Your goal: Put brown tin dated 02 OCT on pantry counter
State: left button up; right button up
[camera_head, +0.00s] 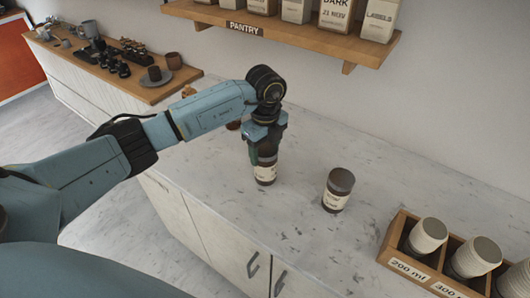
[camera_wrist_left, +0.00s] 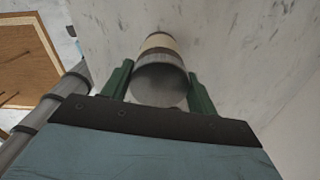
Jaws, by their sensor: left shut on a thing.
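A brown tin (camera_head: 265,170) with a pale label is upright at the pantry counter (camera_head: 300,215), under my left gripper (camera_head: 266,152). My left gripper is shut on this tin, and its fingers also show on both sides of the tin (camera_wrist_left: 160,75) in the left wrist view. The date on its label is too small to read. It looks to be on or just above the marble top; I cannot tell which. My right gripper is not in view.
A wooden crate (camera_head: 391,262) of stacked cups stands at the right front. A brown object (camera_head: 234,125) is partly hidden behind my left arm. The pantry shelf (camera_head: 290,28) with bags hangs on the wall. A wooden side counter (camera_head: 110,72) with cups stands at the left.

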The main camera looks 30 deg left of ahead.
pick_arm(q)
jog(key=shift+f, duration=0.65)
jog(key=shift+f, duration=0.15)
jog(key=o, duration=1.2)
jog(key=shift+c, duration=0.2)
notch_tip(320, 180, up, 12)
jog(key=b, duration=0.1)
